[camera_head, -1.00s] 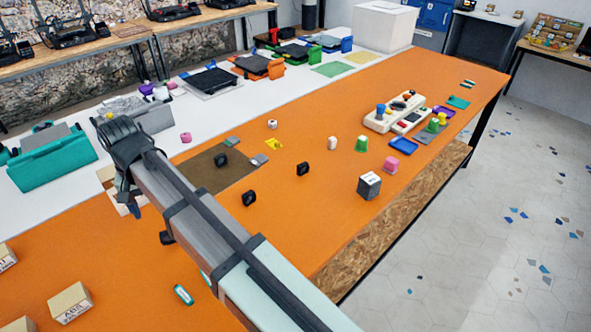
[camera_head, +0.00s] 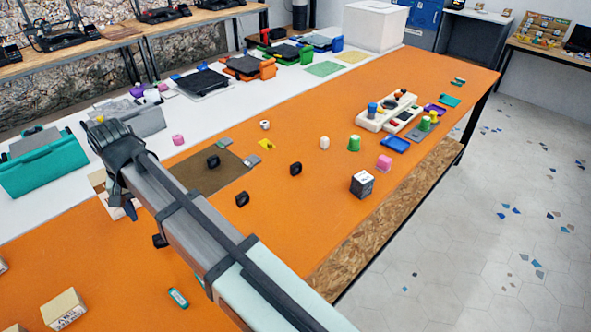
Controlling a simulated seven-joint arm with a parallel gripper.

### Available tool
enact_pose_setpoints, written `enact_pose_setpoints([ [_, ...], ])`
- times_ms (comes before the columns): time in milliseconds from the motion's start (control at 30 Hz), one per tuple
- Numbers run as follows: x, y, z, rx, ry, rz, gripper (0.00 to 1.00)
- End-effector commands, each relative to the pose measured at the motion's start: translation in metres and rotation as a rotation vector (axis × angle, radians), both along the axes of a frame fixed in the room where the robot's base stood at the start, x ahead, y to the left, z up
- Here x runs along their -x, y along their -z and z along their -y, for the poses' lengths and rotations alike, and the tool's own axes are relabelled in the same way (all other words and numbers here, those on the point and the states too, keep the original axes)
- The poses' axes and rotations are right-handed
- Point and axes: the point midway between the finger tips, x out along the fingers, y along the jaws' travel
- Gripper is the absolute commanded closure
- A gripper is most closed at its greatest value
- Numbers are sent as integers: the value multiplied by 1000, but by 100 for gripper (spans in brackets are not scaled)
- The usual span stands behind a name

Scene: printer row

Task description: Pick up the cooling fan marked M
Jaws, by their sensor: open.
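Several small black blocks that look like cooling fans stand on the orange table: one on the brown mat (camera_head: 185,178), a fan (camera_head: 213,161); one off the mat's near edge, a fan (camera_head: 242,199); one right of the mat, a fan (camera_head: 296,168). Another dark piece (camera_head: 160,240) is partly hidden behind my arm. No letter M is readable on any of them at this size. My gripper (camera_head: 128,210) points down at the left, beyond the mat's left side, open, with nothing visible between its fingers. It is apart from the three fans by the mat.
A pale box (camera_head: 101,181) is partly hidden behind my gripper. A cardboard box (camera_head: 63,309) and a teal-white piece (camera_head: 178,298) lie in front. Printers line the white strip behind.

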Motion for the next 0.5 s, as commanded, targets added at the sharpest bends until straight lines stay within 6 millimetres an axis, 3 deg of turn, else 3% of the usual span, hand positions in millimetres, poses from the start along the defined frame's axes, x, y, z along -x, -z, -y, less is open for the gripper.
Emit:
enact_pose_setpoints([
  [267,-2,0,2,0,5,0,49],
  [367,-14,0,12,0,27,0,49],
  [500,-46,1,43,1,93,0,49],
])
